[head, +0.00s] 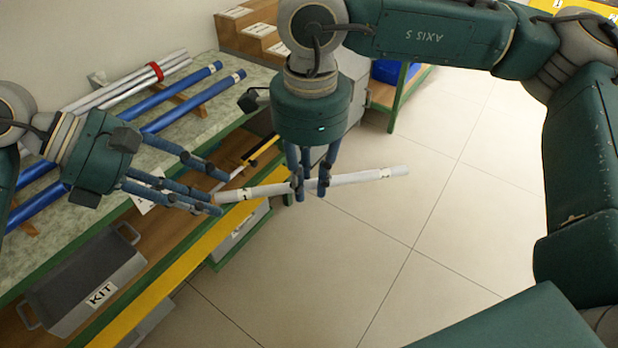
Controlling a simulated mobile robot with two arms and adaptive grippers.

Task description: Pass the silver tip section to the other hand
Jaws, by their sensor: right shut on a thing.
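The silver tip section (350,179) is a long pale rod held in mid-air, nearly level in the head view, its right end slightly higher. Dark-edged marks show near both ends. My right gripper (309,188) points down and is shut on the rod around its middle. My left gripper (221,193) comes from the left with its fingers apart, and the rod's left end lies between or just in front of the fingertips. Whether they touch it I cannot tell.
A bench at left carries blue rods (185,101) and silver rods (125,85) with a red band. A grey KIT tray (85,272) sits on the lower shelf behind a yellow edge (172,283). Stepped wooden boxes (240,30) stand behind. The tiled floor (450,230) is clear.

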